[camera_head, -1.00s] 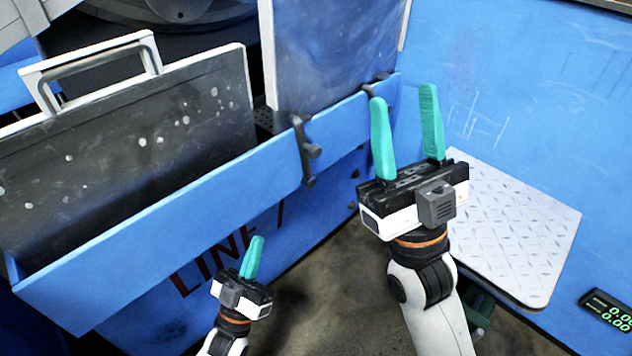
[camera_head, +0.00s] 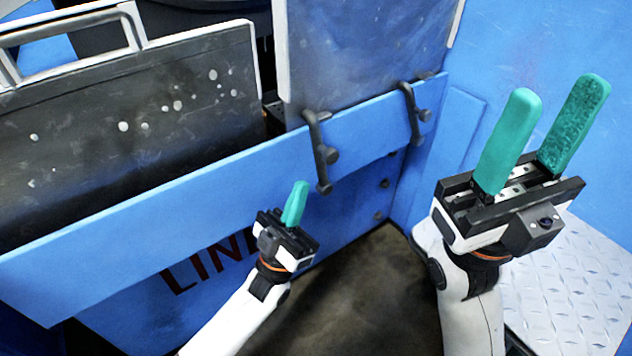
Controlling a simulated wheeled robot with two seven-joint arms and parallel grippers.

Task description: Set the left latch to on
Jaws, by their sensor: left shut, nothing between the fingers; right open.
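Two dark latches sit on the upper edge of the blue wall (camera_head: 120,235). The left latch (camera_head: 321,150) hangs down over the front of the wall, just below the grey upright panel. The right latch (camera_head: 413,112) is further right on the same edge. My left gripper (camera_head: 296,203) is shut and empty, with its green fingers together. It is in front of the wall, below and left of the left latch, and appears apart from it. My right gripper (camera_head: 545,130) is open and empty, with its fingers pointing up, right of both latches.
A dark spotted panel with a white handle (camera_head: 130,28) stands behind the wall at left. The grey upright panel (camera_head: 365,55) rises behind the latches. A diamond-plate step (camera_head: 570,290) is at lower right. Bare floor (camera_head: 370,290) shows between my arms.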

